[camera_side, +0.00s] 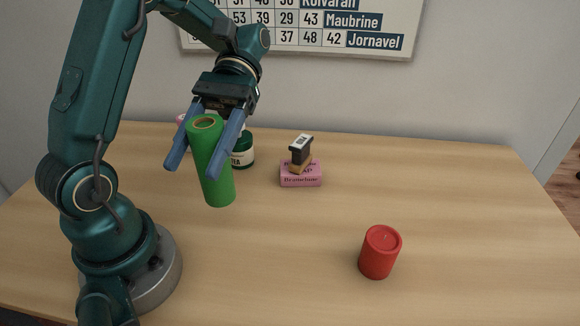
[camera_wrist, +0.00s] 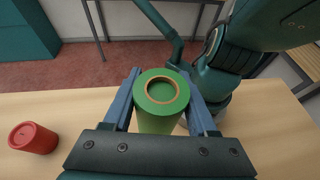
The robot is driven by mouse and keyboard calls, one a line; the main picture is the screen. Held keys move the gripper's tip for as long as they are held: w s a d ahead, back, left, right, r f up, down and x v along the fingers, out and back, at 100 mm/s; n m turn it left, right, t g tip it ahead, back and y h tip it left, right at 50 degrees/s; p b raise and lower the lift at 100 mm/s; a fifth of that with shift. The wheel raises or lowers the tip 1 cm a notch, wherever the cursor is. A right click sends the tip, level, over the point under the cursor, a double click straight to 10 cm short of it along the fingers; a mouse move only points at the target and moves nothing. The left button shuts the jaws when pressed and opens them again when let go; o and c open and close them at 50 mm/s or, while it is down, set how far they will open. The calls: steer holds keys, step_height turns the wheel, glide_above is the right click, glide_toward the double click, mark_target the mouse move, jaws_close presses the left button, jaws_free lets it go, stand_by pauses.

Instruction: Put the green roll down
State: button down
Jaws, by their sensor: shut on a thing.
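The green roll (camera_side: 217,178) is an upright, slightly tilted cylinder with a tan ring at its top end. My gripper (camera_side: 192,170) has its two blue fingers on either side of the roll and is shut on it. The roll's lower end appears to be above the table, though the exact gap is hard to tell. In the wrist view the roll (camera_wrist: 161,100) stands between the fingers of my gripper (camera_wrist: 162,90), its ringed top facing the camera.
The wooden table (camera_side: 450,190) has clear room in the middle and right. A red cylinder (camera_side: 380,252) stands front right. A dark green jar (camera_side: 243,150) and a pink item (camera_side: 182,118) are partly hidden behind my gripper.

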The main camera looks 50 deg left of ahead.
steer(key=s+a+r+m+t+y, duration=0.1)
steer(key=s+a+r+m+y, duration=0.1)
steer(key=s+a+m+y, duration=0.35)
steer(key=s+a+r+m+t+y, duration=0.1)
steer(key=s+a+r+m+y, duration=0.1)
steer(key=a+m+y, duration=0.7)
steer(key=s+a+r+m+t+y, duration=0.1)
steer(key=s+a+r+m+y, duration=0.25)
steer(key=a, duration=0.65)
steer(key=w+d+f, duration=0.1)
steer(key=w+f, duration=0.5)
steer(key=f, duration=0.3)
steer(key=w+d+f, duration=0.1)
steer(key=w+f, duration=0.4)
steer(key=f, duration=0.3)
steer(key=shift+w+f+y, duration=0.4)
steer(key=shift+c, duration=1)
jaws_free()
steer(key=shift+f, duration=0.15)
